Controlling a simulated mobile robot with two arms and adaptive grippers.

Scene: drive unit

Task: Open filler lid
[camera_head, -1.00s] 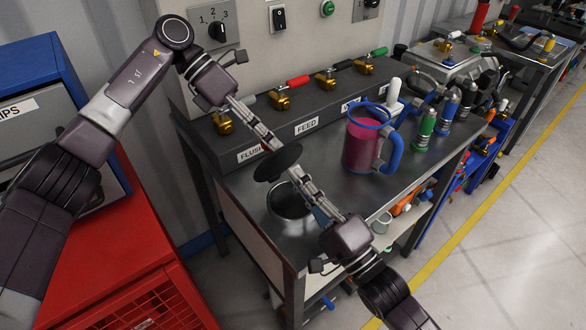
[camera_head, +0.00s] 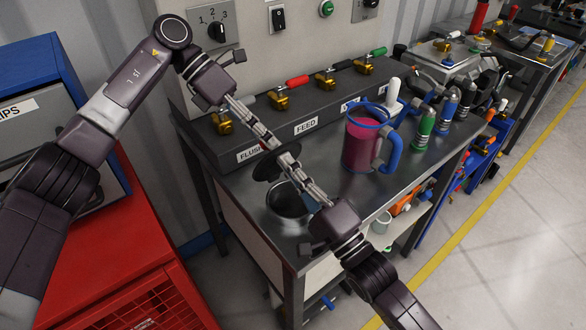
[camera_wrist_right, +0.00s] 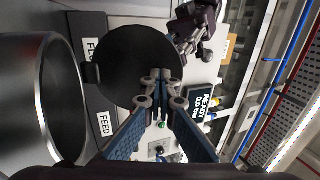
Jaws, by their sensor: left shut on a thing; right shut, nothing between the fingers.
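The filler lid (camera_head: 266,168) is a dark round disc, raised and tilted above the steel filler cup (camera_head: 287,203). In the right wrist view, the lid (camera_wrist_right: 130,62) shows its broad face beside the open cup mouth (camera_wrist_right: 62,100). My right gripper (camera_head: 287,163) is shut and empty, its fingertips over the lid's right side; its tips (camera_wrist_right: 160,82) overlap the lid's edge. Contact cannot be told. My left gripper (camera_head: 273,143) is shut near the lid's upper edge. What it holds is hidden by the crossing fingers.
A pink-filled jug (camera_head: 362,148) with a blue rim and handle stands right of the cup. Behind is a grey valve block (camera_head: 318,112) with FLUSH and FEED labels. Several coloured bottles stand farther right. A red cabinet (camera_head: 110,245) is at left. Bare bench lies between cup and jug.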

